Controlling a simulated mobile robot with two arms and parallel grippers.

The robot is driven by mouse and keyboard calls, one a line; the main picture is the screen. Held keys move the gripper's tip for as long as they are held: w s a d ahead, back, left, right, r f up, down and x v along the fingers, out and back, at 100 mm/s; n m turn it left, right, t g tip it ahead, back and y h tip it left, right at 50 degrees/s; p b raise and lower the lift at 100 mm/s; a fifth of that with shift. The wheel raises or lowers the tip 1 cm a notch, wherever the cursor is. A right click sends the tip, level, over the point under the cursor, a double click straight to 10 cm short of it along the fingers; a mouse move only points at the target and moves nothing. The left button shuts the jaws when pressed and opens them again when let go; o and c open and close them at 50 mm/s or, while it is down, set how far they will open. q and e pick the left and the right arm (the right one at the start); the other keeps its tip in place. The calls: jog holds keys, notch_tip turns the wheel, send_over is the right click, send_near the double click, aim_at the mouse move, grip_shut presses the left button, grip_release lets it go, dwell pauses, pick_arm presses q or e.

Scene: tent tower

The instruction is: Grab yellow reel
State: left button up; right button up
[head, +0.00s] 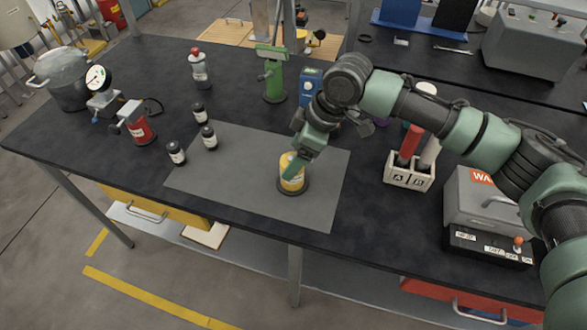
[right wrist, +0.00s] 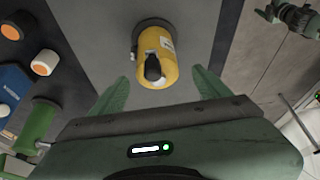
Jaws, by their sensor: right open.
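The yellow reel (head: 290,174) stands on a dark round base on the grey mat, right of the mat's middle. It has a pale label, and in the right wrist view the reel (right wrist: 158,58) lies ahead of the gap between the fingers. My right gripper (head: 297,165) is directly at the reel in the head view, with a green finger in front of part of it. In the right wrist view the right gripper (right wrist: 160,85) has its two green fingers spread wide, one on each side of the reel, with clear gaps. My left gripper is not in view.
Several small dark bottles (head: 209,138) stand at the mat's left edge. A green device (head: 273,78) and a blue box (head: 310,85) stand behind. A white A/B holder (head: 397,179) and a grey toolbox (head: 485,200) are to the right. The grey mat (head: 235,190) is clear around the reel.

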jog(key=p+x, duration=0.1)
jog(key=x, duration=0.4)
jog(key=shift+w, duration=0.1)
jog(key=shift+r, duration=0.15)
grip_shut()
